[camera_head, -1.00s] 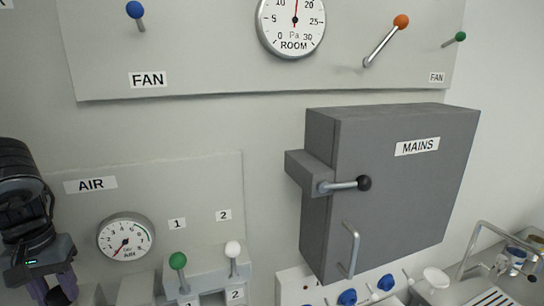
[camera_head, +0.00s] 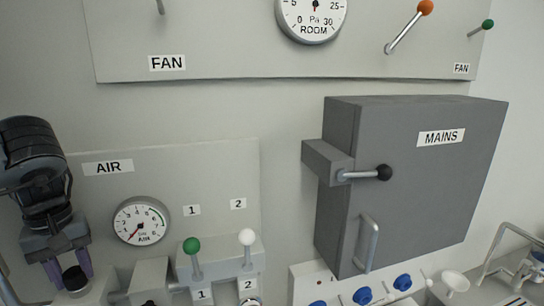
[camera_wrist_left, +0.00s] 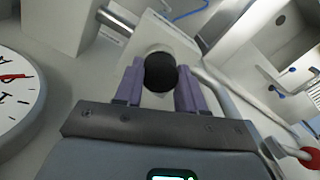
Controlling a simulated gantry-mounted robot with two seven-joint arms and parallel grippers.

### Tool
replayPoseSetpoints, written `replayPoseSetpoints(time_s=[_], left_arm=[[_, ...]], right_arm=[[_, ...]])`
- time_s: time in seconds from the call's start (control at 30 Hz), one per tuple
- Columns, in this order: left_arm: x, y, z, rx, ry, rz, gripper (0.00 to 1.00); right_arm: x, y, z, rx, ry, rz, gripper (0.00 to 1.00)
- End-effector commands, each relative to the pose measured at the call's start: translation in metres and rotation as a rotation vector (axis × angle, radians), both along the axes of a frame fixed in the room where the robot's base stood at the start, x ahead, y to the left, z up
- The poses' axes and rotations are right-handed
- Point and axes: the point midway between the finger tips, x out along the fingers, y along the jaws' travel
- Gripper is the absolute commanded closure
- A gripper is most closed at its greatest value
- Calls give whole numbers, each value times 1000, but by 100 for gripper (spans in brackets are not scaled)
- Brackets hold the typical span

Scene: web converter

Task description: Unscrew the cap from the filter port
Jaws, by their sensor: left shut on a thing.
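The black round cap (camera_head: 75,279) is at the lower left of the head view, at the front of the pale filter port block (camera_head: 96,292). My left gripper (camera_head: 69,275) reaches down to it and is shut on it, one purple finger on each side. The left wrist view shows the cap (camera_wrist_left: 160,73) between the two purple fingertips (camera_wrist_left: 160,82), with the pale block (camera_wrist_left: 160,38) behind it. The cap is against or very close to the block; I cannot tell if it is still threaded on. My right gripper is not in view.
The AIR gauge (camera_head: 141,221) is right of my left gripper. Levers with green (camera_head: 192,246) and white (camera_head: 247,237) knobs stand further right. The grey MAINS box (camera_head: 420,190) juts out at the right. A red-knobbed lever (camera_wrist_left: 309,154) shows in the wrist view.

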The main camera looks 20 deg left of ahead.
Motion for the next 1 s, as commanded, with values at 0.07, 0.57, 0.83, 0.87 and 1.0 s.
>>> replayPoseSetpoints(time_s=[0.07, 0.57, 0.83, 0.87, 1.0], left_arm=[[0, 0, 0, 0, 0, -1, 100], [0, 0, 1, 0, 0, -25, 39], [0, 0, 1, 0, 1, -164, 39], [0, 0, 0, 0, 1, -170, 39], [0, 0, 0, 0, 0, -179, 39]], right_arm=[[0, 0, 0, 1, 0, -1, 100], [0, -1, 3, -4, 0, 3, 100], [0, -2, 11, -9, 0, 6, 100], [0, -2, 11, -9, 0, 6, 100], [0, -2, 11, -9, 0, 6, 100]])
